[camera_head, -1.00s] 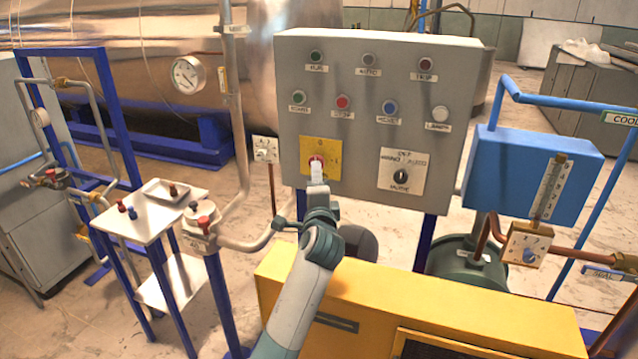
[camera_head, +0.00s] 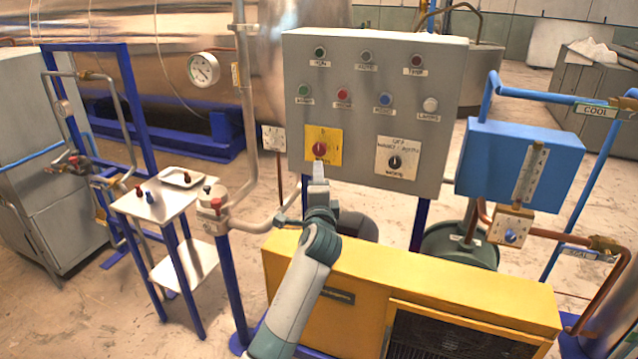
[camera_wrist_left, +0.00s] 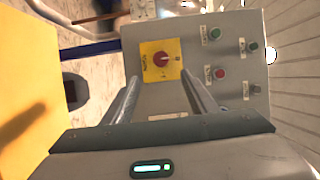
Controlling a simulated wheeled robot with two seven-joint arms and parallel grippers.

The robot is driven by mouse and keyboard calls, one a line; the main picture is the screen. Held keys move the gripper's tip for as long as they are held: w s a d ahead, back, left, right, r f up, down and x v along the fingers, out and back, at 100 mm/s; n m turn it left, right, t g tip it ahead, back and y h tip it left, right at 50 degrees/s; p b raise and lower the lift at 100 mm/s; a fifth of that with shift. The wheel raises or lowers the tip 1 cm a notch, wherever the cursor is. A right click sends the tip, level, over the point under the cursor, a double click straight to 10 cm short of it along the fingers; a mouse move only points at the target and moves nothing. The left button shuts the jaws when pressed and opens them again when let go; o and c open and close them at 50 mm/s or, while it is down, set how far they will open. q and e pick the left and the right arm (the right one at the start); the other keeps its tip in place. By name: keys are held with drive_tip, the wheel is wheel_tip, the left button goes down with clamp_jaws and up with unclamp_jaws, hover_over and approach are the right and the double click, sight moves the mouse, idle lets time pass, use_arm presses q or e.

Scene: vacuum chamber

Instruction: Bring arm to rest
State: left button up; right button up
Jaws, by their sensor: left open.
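My left arm reaches up from the bottom of the head view. Its gripper (camera_head: 319,172) is just below and in front of the red rotary switch (camera_head: 319,149) on a yellow plate (camera_head: 335,140). In the left wrist view the gripper (camera_wrist_left: 160,76) has its two fingers spread with nothing between them. The red switch (camera_wrist_left: 162,60) shows beyond the fingertips, apart from them. My right gripper is not in view.
The grey control panel (camera_head: 430,110) stands ahead, with several buttons and a white selector plate (camera_head: 397,158). A yellow cabinet (camera_head: 450,290) lies below the arm. A small white table (camera_head: 160,207) and pipes stand left. A blue box (camera_head: 520,165) is right.

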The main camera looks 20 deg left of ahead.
use_arm(q)
drive_tip(key=s+f+n+g+h, duration=0.3)
drive_tip(key=s+f+n+g, duration=0.4)
drive_tip(key=s+f, duration=1.85)
drive_tip(key=s+d+f+n+g+h, duration=0.2)
drive_tip(key=s+f+g, duration=0.15)
drive_tip(key=s, duration=1.15)
drive_tip(key=s+d+f+n+g+h, duration=0.1)
drive_tip(key=s+f+n+g, duration=0.25)
drive_tip(key=s, duration=1.05)
wheel_tip(320, 180, down, 33)
drive_tip(key=b, duration=0.7)
drive_tip(key=s+a+f+g+b, duration=0.1)
drive_tip(key=s+f+b, duration=0.2)
drive_tip(key=s+f, duration=0.6)
drive_tip(key=s+a+f+m+g+b, duration=0.1)
drive_tip(key=s+f+b, duration=0.2)
drive_tip(key=s+f, duration=0.7)
wheel_tip(320, 180, down, 7)
drive_tip(key=shift+s+a+f, duration=0.2)
drive_tip(key=shift+s+a, duration=0.1)
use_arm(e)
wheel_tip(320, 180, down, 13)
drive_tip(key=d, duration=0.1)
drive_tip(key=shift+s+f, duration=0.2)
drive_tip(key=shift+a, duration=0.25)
